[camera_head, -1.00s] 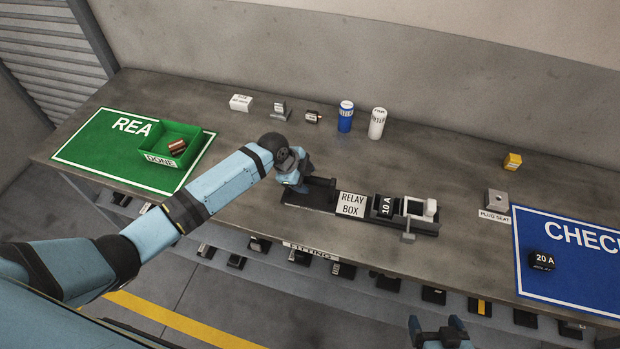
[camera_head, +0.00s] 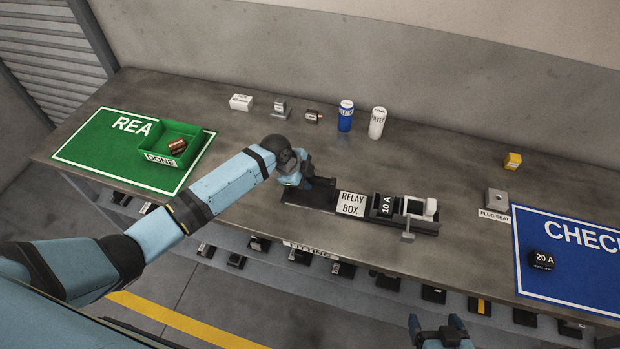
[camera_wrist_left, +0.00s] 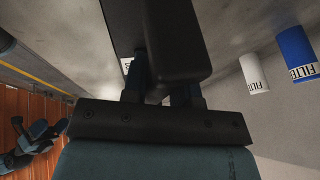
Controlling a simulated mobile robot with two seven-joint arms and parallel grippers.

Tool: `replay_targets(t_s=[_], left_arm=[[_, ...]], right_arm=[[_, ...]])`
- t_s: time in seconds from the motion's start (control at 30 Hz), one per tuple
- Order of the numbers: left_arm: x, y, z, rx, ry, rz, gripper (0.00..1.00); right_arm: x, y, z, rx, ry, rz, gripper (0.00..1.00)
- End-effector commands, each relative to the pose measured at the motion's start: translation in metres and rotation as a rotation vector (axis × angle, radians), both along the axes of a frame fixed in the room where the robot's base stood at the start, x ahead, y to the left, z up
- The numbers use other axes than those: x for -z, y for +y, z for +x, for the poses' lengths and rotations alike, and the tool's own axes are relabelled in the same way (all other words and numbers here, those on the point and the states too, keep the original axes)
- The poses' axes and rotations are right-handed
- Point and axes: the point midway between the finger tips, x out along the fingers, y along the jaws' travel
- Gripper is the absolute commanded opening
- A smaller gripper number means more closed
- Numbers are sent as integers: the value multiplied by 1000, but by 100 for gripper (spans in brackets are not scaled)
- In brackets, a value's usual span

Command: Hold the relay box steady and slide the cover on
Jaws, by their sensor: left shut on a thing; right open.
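The relay box (camera_head: 350,204) is a long dark tray on the bench with a white label. A black 10 A block (camera_head: 385,206) and a pale-rimmed part with a white knob (camera_head: 430,208) sit toward its right end; I cannot tell whether this part is the cover. My left gripper (camera_head: 325,187) is shut on a dark raised piece at the box's left end. The left wrist view shows this dark piece (camera_wrist_left: 175,40) between the fingers, hiding most of the box. My right gripper (camera_head: 436,326) is open and empty in front of the bench, apart from the box.
A green DONE bin (camera_head: 190,157) holds a copper-coloured part. Filter cans, blue (camera_head: 345,117) and white (camera_head: 377,124), stand behind the box. A plug seat (camera_head: 497,200), a yellow block (camera_head: 512,161) and a 20 A relay (camera_head: 541,260) are to the right. Bench behind the box's right end is clear.

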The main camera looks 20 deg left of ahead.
Motion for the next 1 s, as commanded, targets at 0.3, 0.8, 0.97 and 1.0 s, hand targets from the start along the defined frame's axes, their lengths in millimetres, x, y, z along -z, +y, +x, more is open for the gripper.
replay_targets(t_s=[0.3,0.8,0.97,1.0], left_arm=[[0,0,0,0,0,0,0],[-1,-11,1,1,-1,-1,0],[0,-12,1,1,-1,0,0],[0,-12,1,1,-1,0,0]], right_arm=[[1,0,0,0,2,-1,84],[-2,0,0,0,1,0,84],[-2,0,0,0,0,0,84],[-2,0,0,0,0,0,84]])
